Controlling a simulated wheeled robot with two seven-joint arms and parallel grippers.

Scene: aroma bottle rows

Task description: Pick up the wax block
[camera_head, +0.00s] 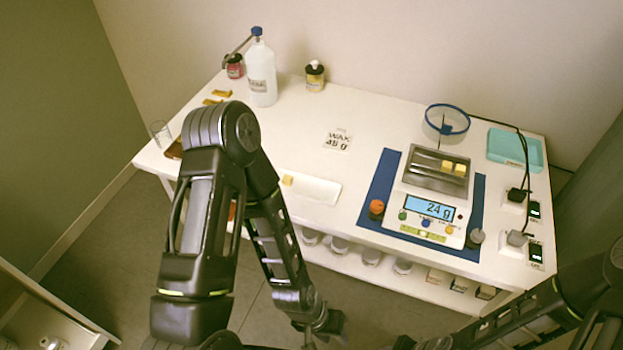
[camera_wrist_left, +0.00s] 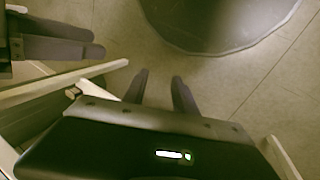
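A small yellow wax block (camera_head: 288,180) sits on the white tray (camera_head: 318,188) at the table's front edge, beside my left arm. Two more wax blocks (camera_head: 453,167) lie on the steel pan of the scale (camera_head: 430,208), whose display reads 24 g. My left gripper (camera_head: 318,325) hangs low in front of the table, away from the blocks. The left wrist view shows its two fingers (camera_wrist_left: 159,85) apart with only floor between them. Dark finger-like parts of mine show at that view's upper left. My right arm enters at the lower right; its fingertips are unclear.
A tall white bottle (camera_head: 262,75), a small dark jar (camera_head: 315,76) and a red jar (camera_head: 235,66) stand at the back left. A wax label card (camera_head: 338,141) lies mid-table. A teal tray (camera_head: 515,149) and black cables are at right. Mid-table is mostly clear.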

